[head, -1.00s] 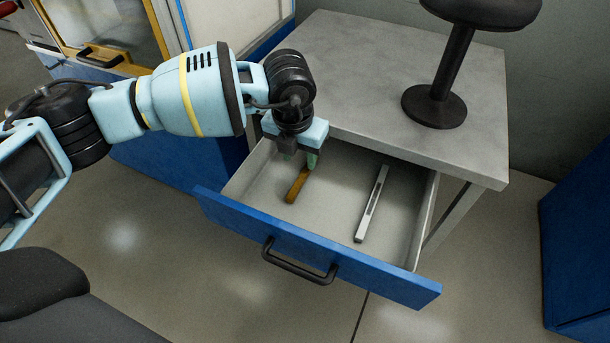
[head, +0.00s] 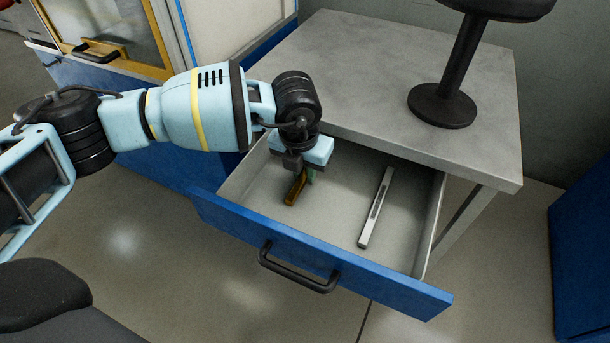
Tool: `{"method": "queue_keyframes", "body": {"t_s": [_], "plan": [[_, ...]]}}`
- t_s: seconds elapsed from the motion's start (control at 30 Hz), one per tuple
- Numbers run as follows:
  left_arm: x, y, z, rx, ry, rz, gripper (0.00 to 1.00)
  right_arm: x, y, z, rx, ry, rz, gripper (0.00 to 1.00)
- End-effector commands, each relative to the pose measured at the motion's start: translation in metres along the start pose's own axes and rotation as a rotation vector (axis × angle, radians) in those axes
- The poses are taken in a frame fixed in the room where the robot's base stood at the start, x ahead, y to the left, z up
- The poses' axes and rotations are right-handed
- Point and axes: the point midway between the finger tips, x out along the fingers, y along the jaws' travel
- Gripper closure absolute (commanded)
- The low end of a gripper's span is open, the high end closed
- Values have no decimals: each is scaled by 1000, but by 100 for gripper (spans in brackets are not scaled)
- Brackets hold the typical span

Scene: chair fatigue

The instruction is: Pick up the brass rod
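The brass rod (head: 294,191) lies in the left part of the open blue-fronted drawer (head: 335,197), pointing from the back toward the front. My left gripper (head: 302,172) points down into the drawer right over the rod's far end. Its fingers look apart, one on each side of the rod, with a green pad showing on the right finger. The gripper hides the rod's far end, and I cannot tell whether the fingers touch it. My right gripper is not in the picture.
A silver level-like bar (head: 376,208) lies in the drawer to the right of the rod. The grey tabletop (head: 370,75) is just behind the gripper, with a black round-based stand (head: 445,104) on it. The drawer front with its black handle (head: 298,270) rises nearest me.

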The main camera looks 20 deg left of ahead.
Motion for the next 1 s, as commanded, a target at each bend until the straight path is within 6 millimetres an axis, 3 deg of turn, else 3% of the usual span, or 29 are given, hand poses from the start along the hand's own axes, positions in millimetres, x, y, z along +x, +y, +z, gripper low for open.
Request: {"method": "queue_keyframes", "body": {"t_s": [0.03,0.13,0.57,0.77,0.93,1.0], "plan": [[0,0,0,1,0,0,88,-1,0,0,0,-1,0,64],[0,0,0,1,1,0,100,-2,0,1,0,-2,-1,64],[-2,0,0,1,0,-1,100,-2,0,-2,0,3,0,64],[-16,0,2,1,-2,0,100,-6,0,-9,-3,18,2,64],[-40,-1,6,1,-4,-1,100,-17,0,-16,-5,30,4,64],[-38,-15,5,7,-1,-3,100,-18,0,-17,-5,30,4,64]]}}
